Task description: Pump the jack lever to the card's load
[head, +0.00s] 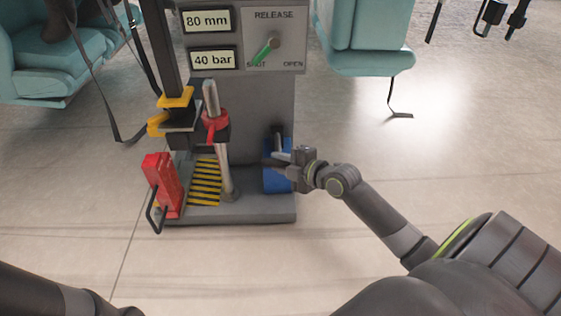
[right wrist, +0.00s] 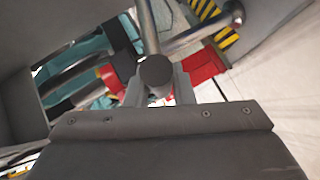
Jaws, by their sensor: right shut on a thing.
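The jack unit has a grey panel (head: 295,20) with readouts of 80 mm (head: 206,20) and 40 bar (head: 212,60). Its green release lever (head: 265,50) points toward SHUT. A blue pump body (head: 277,182) stands low at the unit's right side. My right gripper (head: 281,161) is beside the pump and is shut on the jack lever. In the right wrist view the lever's dark round end (right wrist: 156,71) sits between the fingers, with its grey rod running up the picture. Part of the lever is hidden in the head view. My left gripper is out of view.
A metal rod with a red collar (head: 215,126) stands on the base left of the pump. A red block (head: 163,184) with a black handle is at the base's left. Teal seats (head: 365,62) stand behind. The floor to the right is open.

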